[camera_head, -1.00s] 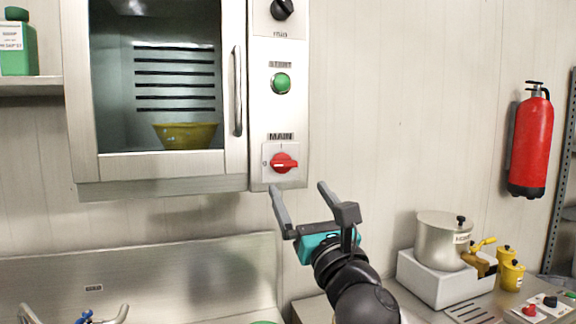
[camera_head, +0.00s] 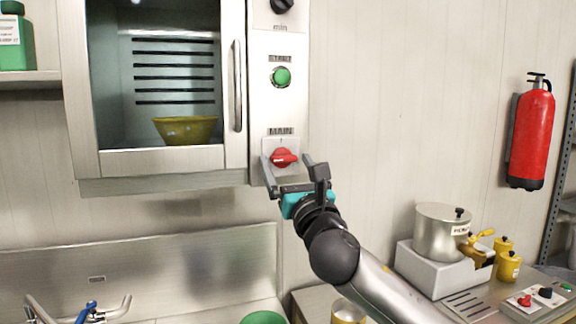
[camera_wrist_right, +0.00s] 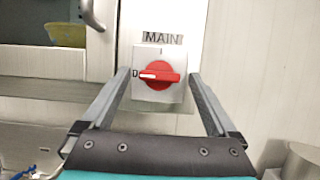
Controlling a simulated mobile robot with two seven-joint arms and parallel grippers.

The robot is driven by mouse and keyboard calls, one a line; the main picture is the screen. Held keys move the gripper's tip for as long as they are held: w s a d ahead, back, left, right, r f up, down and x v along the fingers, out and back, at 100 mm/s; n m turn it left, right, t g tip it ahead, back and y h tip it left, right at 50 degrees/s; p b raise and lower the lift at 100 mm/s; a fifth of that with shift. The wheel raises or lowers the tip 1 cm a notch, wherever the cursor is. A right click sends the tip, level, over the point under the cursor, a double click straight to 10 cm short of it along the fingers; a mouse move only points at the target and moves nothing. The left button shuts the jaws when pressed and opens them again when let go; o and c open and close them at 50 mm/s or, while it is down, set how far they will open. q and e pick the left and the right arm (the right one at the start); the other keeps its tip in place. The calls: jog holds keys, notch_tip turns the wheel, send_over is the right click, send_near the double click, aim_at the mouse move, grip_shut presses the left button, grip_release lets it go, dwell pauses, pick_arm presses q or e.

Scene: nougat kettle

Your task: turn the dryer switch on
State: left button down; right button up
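The dryer (camera_head: 88,95) hangs on the wall with a control panel (camera_head: 262,115) on its right side. The red MAIN switch (camera_head: 284,158) sits on a white plate low on that panel; in the right wrist view the red switch (camera_wrist_right: 160,75) has its handle lying level, with its white mark pointing left. My right gripper (camera_head: 287,163) is open just in front of the switch. In the right wrist view its fingers (camera_wrist_right: 159,80) stand either side of the switch plate, apart from the red knob, with nothing held. My left gripper is not in view.
A green START button (camera_head: 282,77) and a black knob (camera_head: 281,5) sit above the switch. The door handle (camera_head: 238,85) is left of the panel. A kettle (camera_head: 440,235) stands on the right counter, and a fire extinguisher (camera_head: 530,135) hangs far right.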

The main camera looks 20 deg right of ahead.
jog(key=c, duration=1.3)
